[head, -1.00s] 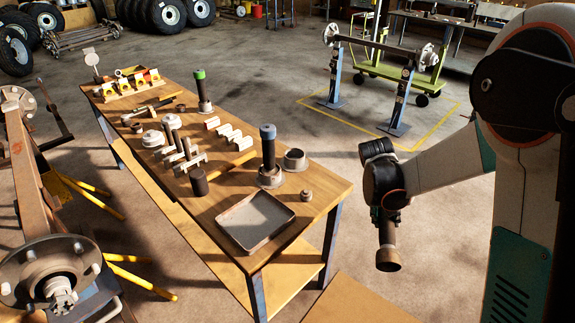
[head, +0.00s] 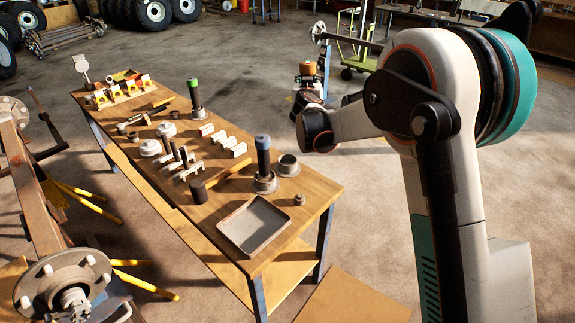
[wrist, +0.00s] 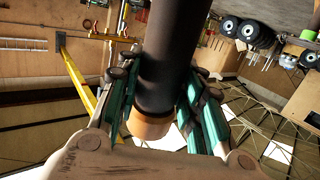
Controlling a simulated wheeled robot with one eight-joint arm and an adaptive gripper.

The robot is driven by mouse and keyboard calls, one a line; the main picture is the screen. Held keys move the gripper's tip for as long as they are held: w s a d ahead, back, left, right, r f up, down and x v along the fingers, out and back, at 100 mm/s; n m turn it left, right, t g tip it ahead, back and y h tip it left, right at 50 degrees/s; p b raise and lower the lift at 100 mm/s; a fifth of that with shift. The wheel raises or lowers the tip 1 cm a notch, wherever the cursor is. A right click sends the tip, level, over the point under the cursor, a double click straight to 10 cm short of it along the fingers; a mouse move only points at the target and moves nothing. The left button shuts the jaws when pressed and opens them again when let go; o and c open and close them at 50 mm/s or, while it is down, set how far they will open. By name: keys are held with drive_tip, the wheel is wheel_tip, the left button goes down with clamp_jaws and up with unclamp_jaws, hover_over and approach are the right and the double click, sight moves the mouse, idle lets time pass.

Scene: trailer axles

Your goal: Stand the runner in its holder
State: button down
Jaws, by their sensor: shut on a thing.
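My gripper (wrist: 162,82) is shut on a dark tube with an orange-brown end, which I take as the runner (wrist: 172,40). In the wrist view the tube runs between the teal-sided fingers, its brown end (wrist: 148,126) past them. In the head view the brown end (head: 307,69) shows on top at the wrist, right of and apart from the table; the arm hides much of the gripper. An empty ring-shaped base (head: 289,166), likely the holder, stands on the table. Beside it a blue-topped tube (head: 263,152) stands in a similar base; a green-topped one (head: 195,97) stands farther back.
The wooden table (head: 322,187) carries a grey tray (head: 254,226), a mallet (head: 200,190), a small nut-like part (head: 299,199), pale blocks and yellow-fronted holders. An axle with a hub (head: 70,275) lies along the left. Open floor (head: 400,215) lies between the table and my arm.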

drive_tip(key=a+r+n+t+y, duration=0.1)
drive_tip(key=a+r+n+y, duration=0.15)
drive_tip(key=a, duration=0.35)
wheel_tip(320, 180, down, 20)
drive_tip(key=b, duration=0.5)
drive_tip(key=shift+w+a+r+m+y, duration=0.2)
drive_tip(key=shift+w+a+m+y, duration=0.15)
drive_tip(key=shift+w+y, duration=0.1)
drive_tip(key=shift+f, duration=0.1)
